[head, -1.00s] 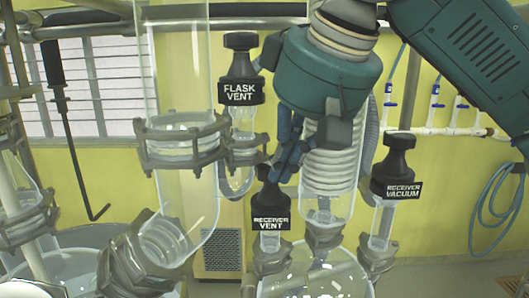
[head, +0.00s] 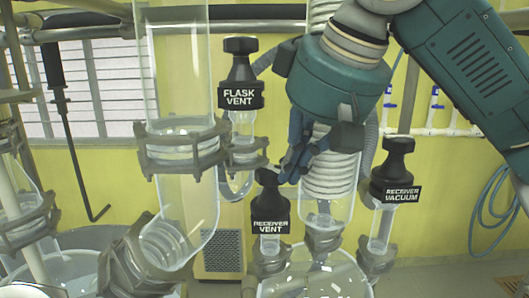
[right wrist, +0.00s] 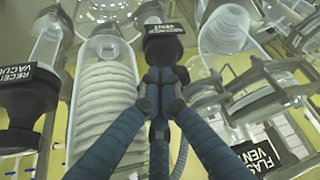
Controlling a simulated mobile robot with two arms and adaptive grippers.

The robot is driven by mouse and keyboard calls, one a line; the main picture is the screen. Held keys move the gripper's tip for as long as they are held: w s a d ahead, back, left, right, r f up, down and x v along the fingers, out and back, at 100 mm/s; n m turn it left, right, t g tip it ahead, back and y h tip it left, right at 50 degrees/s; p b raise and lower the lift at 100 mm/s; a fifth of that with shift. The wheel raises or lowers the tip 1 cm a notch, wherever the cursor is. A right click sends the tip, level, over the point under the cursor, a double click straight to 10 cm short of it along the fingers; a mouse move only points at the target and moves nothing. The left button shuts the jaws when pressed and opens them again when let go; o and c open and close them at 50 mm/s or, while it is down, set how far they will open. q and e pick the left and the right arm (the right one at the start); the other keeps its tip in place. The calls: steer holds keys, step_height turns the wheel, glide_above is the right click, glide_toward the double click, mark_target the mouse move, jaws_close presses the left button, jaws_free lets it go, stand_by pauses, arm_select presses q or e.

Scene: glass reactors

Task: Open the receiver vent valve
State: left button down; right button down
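The receiver vent valve (head: 268,212) is a black knob with a white-lettered label on a glass neck, low in the middle of the head view. My right gripper (head: 286,174) comes down from the upper right, its blue fingertips close against the right side of the knob's top. In the right wrist view my fingers (right wrist: 160,78) are drawn together, tips right in front of a black knob (right wrist: 165,47) with a partly hidden label. I see nothing clearly held between them; whether they touch the knob is unclear. My left gripper is not in view.
The flask vent valve (head: 240,94) stands left of my gripper, and the receiver vacuum valve (head: 398,186) stands to the right. A coiled glass condenser (head: 328,185) is just behind my fingers. A clamped glass column (head: 180,75) stands at the left.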

steer(key=shift+d, duration=0.3)
steer(key=shift+s+r, duration=0.15)
steer(key=shift+r, duration=2.8)
